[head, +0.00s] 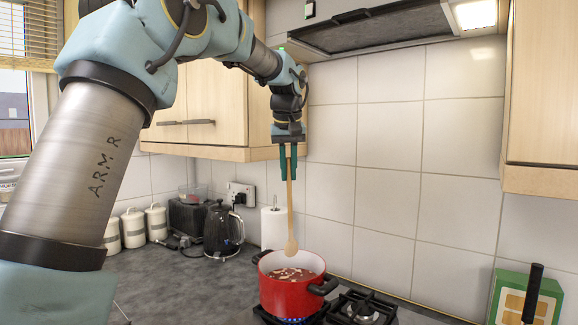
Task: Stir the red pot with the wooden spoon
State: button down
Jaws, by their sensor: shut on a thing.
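The red pot (289,294) stands on a lit burner, where a blue flame shows under it. It has black handles and holds a reddish-brown liquid with pale pieces in it. My gripper (288,170) is above the pot, pointing down, shut on the wooden spoon (290,215). The spoon hangs upright with its bowl end down. In the picture its bowl shows over the pot's far rim, above the liquid; the exact depth is hard to tell.
The hob (358,308) continues right of the pot. A black kettle (222,230) and a paper roll (273,228) stand behind to the left. A green box (508,292) is at the right. A cooker hood (375,32) hangs above.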

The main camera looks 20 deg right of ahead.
aim_at(289, 218)
jog(key=shift+f+b, duration=4.05)
jog(key=shift+f, duration=2.3)
jog(key=shift+d, duration=0.1)
